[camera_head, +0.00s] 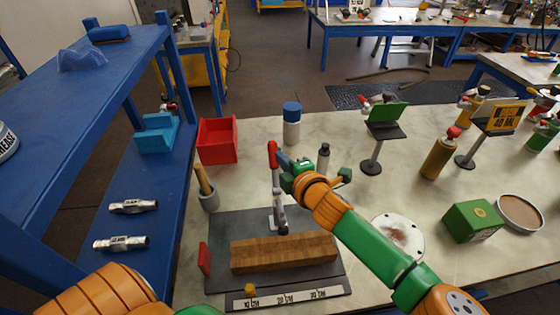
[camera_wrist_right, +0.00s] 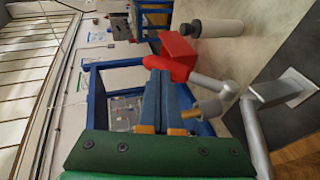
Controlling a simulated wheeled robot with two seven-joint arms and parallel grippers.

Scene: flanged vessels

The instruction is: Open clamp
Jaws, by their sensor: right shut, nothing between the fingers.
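The toggle clamp (camera_head: 278,205) stands on a grey plate (camera_head: 225,232). Its red-tipped handle (camera_head: 272,155) points up, and its lower end is close to a wooden block (camera_head: 285,253); I cannot tell whether it touches. My right gripper (camera_head: 281,160) is shut and empty, right beside the upper handle. In the right wrist view, its blue fingers (camera_wrist_right: 165,105) are together, with tips close to the red handle grip (camera_wrist_right: 180,57); contact is unclear. The silver clamp arm (camera_wrist_right: 252,125) runs down at the right. My left arm shows at bottom left; its gripper is out of view.
A dark-capped bottle (camera_head: 323,158) is behind my gripper. A blue shelf (camera_head: 130,225) borders the left side.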

